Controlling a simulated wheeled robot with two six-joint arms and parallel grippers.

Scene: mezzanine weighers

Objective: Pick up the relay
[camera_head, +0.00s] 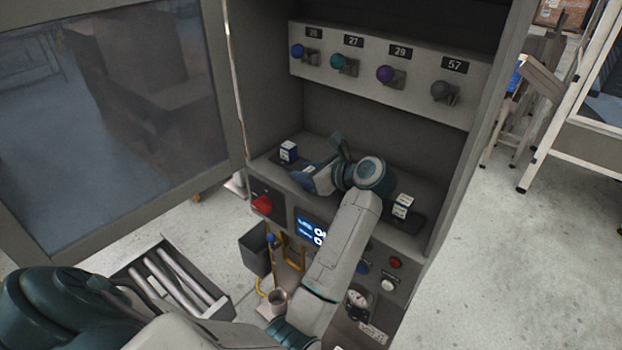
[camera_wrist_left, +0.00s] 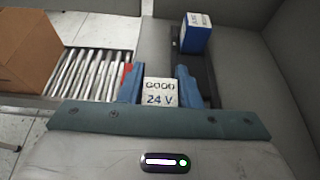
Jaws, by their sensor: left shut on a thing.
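A small white block marked "GOOD 24 V", the relay (camera_wrist_left: 160,92), sits between the two blue fingers of my left gripper (camera_wrist_left: 160,84) in the left wrist view. My left gripper is shut on it. In the head view my left gripper (camera_head: 318,174) points left over the cabinet's grey ledge, and the held block cannot be made out there. A second blue-and-white block (camera_head: 288,150) stands upright on a dark strip beyond the fingers; it also shows in the left wrist view (camera_wrist_left: 196,34). A third, white block (camera_head: 403,206) stands on the ledge's right. My right gripper is not in view.
Above the ledge, a panel (camera_head: 375,90) carries several coloured knobs under number labels. The open glass door (camera_head: 110,110) stands at the left. A red switch (camera_head: 262,205), a display (camera_head: 312,232) and buttons are on the cabinet front. A tray of metal rollers (camera_head: 175,275) is lower left.

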